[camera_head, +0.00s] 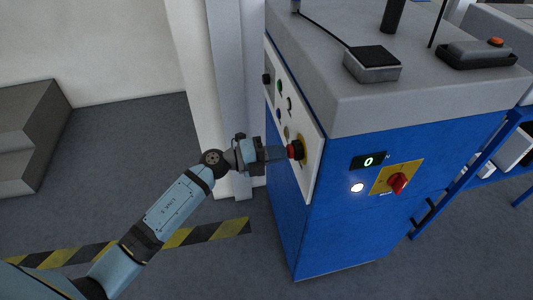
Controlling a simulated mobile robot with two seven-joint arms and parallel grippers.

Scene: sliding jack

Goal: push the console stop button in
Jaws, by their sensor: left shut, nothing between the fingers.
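The red stop button (295,150) sits on a yellow backing on the white panel (309,170) on the left side of the blue console (340,215). My left gripper (284,153) reaches in from the left and is shut, with nothing held. Its fingertips are right at the front of the button; I cannot tell whether they touch it. How far in the button stands cannot be told. My right gripper is not in view.
Several small buttons sit above on the same panel. The front has a lit display (368,161), a white lamp (357,187) and a red rotary switch (397,183). A white column (230,80) stands behind my arm.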

